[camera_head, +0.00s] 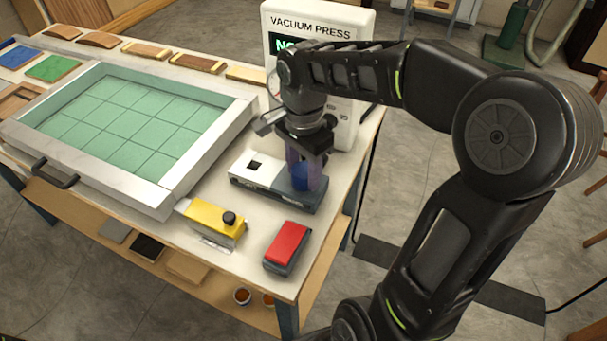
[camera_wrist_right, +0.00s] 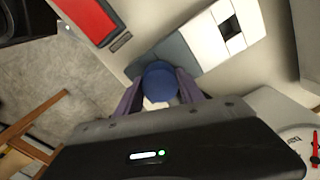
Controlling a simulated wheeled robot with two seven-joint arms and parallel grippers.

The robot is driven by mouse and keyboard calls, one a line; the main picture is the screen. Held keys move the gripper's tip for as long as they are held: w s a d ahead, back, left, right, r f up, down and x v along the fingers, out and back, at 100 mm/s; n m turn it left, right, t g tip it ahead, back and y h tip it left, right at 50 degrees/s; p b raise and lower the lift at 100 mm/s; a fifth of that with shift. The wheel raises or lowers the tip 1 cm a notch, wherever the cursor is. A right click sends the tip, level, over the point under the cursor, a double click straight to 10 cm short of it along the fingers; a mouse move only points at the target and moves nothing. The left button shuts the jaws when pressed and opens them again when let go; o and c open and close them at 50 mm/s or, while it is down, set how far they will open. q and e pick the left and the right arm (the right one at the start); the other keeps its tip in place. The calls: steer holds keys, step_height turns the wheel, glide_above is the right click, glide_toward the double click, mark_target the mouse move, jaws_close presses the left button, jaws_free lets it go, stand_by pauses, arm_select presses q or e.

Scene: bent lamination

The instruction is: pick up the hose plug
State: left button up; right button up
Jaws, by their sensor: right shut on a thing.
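The hose plug is a blue, rounded piece (camera_head: 301,178) at the right end of a low white and dark grey block (camera_head: 262,177) on the table. My right gripper (camera_head: 306,172) points down over the dark grey end and is shut on the plug. In the right wrist view the blue plug (camera_wrist_right: 160,80) sits between the two purple-grey fingers. The block (camera_wrist_right: 195,50) lies just beyond it. I cannot tell whether the plug still touches the block. My left gripper is not in view.
The white vacuum press (camera_head: 345,110) stands behind my right gripper. A large frame with a green gridded sheet (camera_head: 125,118) fills the table's left. A yellow device (camera_head: 212,220) and a red-topped block (camera_head: 287,243) lie near the front edge. Wooden pieces (camera_head: 145,50) line the back.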

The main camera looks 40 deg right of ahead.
mark_target(303, 169)
steer(key=c, duration=0.4)
steer(key=shift+c, duration=0.2)
step_height(303, 169, up, 10)
steer(key=shift+r+p, duration=0.1)
steer(key=shift+p, duration=0.55)
steer(key=shift+f+b, duration=1.5)
steer(key=shift+f, duration=0.65)
steer(key=shift+w, duration=0.1)
